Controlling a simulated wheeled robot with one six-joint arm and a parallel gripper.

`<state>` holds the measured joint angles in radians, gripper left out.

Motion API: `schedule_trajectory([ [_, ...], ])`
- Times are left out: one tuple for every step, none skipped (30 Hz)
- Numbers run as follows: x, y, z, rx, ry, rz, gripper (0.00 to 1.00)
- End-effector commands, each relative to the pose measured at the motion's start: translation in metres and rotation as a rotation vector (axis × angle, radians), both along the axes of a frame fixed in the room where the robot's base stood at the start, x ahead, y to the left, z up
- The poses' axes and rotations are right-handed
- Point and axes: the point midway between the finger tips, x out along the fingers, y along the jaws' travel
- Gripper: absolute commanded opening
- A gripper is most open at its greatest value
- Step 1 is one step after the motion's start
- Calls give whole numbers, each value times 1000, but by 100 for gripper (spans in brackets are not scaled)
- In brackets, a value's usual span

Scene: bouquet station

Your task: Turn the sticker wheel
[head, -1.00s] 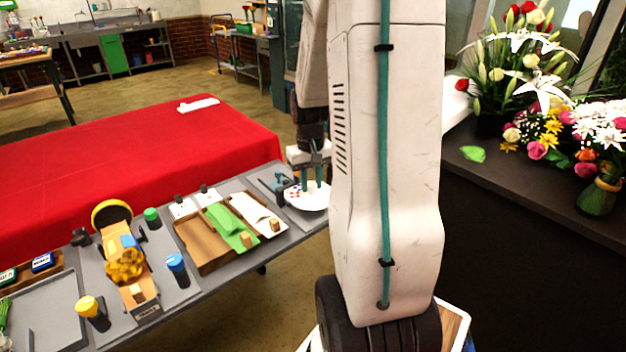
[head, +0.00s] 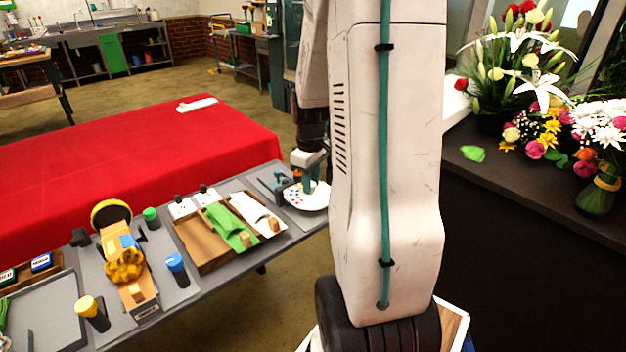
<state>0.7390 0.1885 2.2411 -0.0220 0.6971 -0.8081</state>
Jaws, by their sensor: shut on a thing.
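The sticker wheel (head: 297,198) is a white disc with small red and blue spots, at the right end of the grey bench. My gripper (head: 307,186) points down at the wheel's far right part, its fingers at the disc. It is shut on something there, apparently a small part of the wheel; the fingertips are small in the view. My upper arm hides the area just right of the wheel.
A wooden tray (head: 207,249) with green and white sheets lies left of the wheel. A red-covered table (head: 130,150) is behind. Flower arrangements (head: 535,90) stand on a dark counter at right.

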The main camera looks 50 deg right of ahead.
Motion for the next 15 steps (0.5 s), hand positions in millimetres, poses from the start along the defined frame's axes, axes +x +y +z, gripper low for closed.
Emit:
schedule_trajectory([
  [-3, 2, -2, 5, 7, 4, 4],
  [-3, 2, -2, 5, 7, 6, 4],
  [-3, 2, -2, 5, 7, 8, 4],
  [-3, 2, -2, 5, 7, 9, 4],
  [-3, 2, -2, 5, 7, 10, 4],
  [-2, 2, -2, 5, 7, 10, 4],
  [-2, 2, -2, 4, 7, 10, 4],
  [-2, 2, -2, 4, 7, 10, 4],
  [-2, 1, -2, 4, 7, 10, 4],
  [-2, 2, -2, 4, 7, 10, 4],
  [-2, 1, -2, 4, 7, 10, 4],
  [-2, 1, -2, 4, 7, 9, 4],
  [-2, 1, -2, 4, 7, 9, 4],
  [-2, 1, -2, 4, 7, 9, 35],
  [-2, 2, -1, 5, 6, 9, 36],
])
